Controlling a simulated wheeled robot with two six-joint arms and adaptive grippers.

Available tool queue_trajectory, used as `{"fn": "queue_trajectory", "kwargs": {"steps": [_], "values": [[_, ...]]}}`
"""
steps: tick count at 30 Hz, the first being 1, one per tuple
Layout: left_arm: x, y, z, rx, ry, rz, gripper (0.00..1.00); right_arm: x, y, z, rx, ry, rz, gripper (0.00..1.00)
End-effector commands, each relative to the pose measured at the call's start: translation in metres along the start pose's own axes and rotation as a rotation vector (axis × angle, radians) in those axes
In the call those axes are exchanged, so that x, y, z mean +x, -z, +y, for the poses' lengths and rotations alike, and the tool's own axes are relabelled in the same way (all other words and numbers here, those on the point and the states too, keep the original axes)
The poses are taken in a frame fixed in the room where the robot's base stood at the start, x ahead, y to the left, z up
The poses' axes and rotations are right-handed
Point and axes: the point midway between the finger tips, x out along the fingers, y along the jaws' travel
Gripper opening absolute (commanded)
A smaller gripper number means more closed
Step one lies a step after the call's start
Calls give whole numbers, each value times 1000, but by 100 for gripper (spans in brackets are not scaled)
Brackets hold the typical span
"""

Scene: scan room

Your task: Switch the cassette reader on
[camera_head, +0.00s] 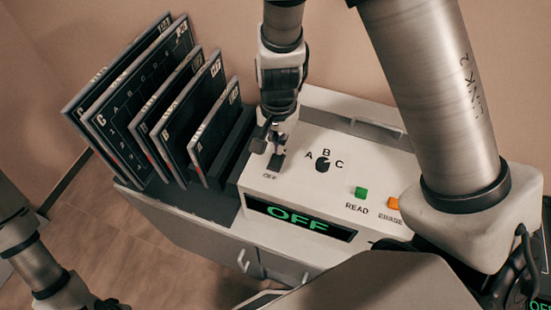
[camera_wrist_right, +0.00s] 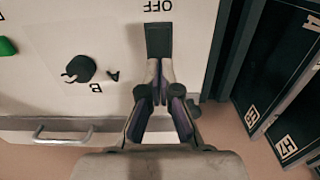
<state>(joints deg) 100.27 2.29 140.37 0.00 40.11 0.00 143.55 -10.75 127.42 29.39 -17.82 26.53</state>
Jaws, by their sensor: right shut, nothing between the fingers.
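The cassette reader (camera_head: 330,195) is a white console whose front display (camera_head: 297,219) reads OFF in green. A dark rocker or slide switch (camera_wrist_right: 159,40) with an OFF label (camera_wrist_right: 157,7) sits on its top, left of the A-B-C knob (camera_head: 322,164). My right gripper (camera_head: 272,142) points down at this switch. In the right wrist view its fingertips (camera_wrist_right: 160,78) are together and empty at the switch's near edge; I cannot tell whether they touch it. Only a dark end of my left gripper (camera_head: 110,304) shows at the bottom left, mostly cut off.
A green READ button (camera_head: 361,192) and an orange ERASE button (camera_head: 393,203) are right of the knob. Several dark cassettes (camera_head: 137,95) stand in a rack at the left of the console. A handle (camera_wrist_right: 62,135) is on the console's far side. My right arm covers the console's right end.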

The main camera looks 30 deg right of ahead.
Motion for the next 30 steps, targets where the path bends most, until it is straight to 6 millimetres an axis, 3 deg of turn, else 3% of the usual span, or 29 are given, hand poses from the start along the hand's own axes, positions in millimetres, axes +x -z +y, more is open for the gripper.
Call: {"fn": "queue_trajectory", "kwargs": {"steps": [30], "values": [[11,0,0,0,0,0,40,14,0,0,0,0,0,0]]}}
